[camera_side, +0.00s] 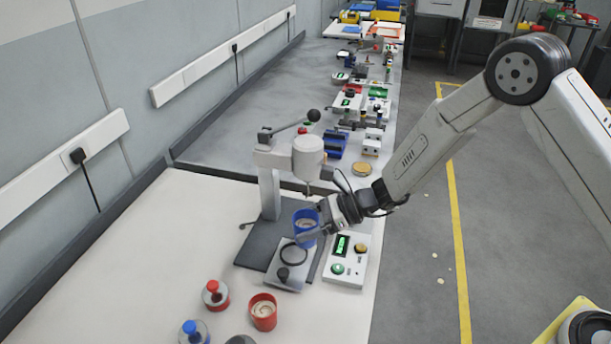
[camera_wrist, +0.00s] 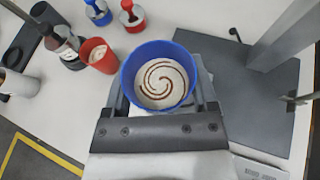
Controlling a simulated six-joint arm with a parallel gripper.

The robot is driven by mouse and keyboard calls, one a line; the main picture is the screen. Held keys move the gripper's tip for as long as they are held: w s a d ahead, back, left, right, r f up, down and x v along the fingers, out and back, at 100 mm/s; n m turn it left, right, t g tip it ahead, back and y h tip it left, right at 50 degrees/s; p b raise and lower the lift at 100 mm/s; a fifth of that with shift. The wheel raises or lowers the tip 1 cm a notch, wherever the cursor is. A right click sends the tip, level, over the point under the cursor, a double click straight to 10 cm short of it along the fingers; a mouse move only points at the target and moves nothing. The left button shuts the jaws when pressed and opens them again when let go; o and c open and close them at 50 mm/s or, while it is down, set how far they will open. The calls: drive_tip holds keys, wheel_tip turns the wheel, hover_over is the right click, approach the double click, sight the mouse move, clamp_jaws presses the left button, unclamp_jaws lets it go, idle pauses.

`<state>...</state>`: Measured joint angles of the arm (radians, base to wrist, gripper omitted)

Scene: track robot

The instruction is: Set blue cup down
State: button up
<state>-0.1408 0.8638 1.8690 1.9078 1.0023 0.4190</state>
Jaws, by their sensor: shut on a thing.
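The blue cup (camera_side: 305,229) is upright in my gripper (camera_side: 319,226), in front of the press column in the side view. In the wrist view the blue cup (camera_wrist: 127,86) holds a pale filling with a dark red swirl. My gripper (camera_wrist: 160,100) has a finger on each side of the cup there and is shut on it. A grey plate with a black ring (camera_side: 293,254) lies just below the cup in the side view. The cup's base looks above the ring; contact with anything below cannot be told.
A grey press (camera_side: 268,185) with a lever stands behind the cup on a dark base. A white box with a green display (camera_side: 345,262) is close on the right. A red cup (camera_side: 263,313), a red stamp (camera_side: 215,296) and a blue stamp (camera_side: 193,332) stand in front. The left tabletop is clear.

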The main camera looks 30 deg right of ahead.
drive_tip(key=shift+w+a+f, duration=0.3)
drive_tip(key=shift+w+f, duration=0.45)
drive_tip(key=shift+f, duration=0.2)
drive_tip(key=shift+w+a+f, duration=0.25)
drive_tip(key=shift+w+f, duration=0.5)
drive_tip(key=shift+f, duration=0.2)
drive_tip(key=shift+w+a+f, duration=0.1)
drive_tip(key=shift+w+f, duration=0.15)
drive_tip(key=shift+f, duration=1.6)
drive_tip(key=shift+f, duration=0.1)
drive_tip(key=o, duration=1.3)
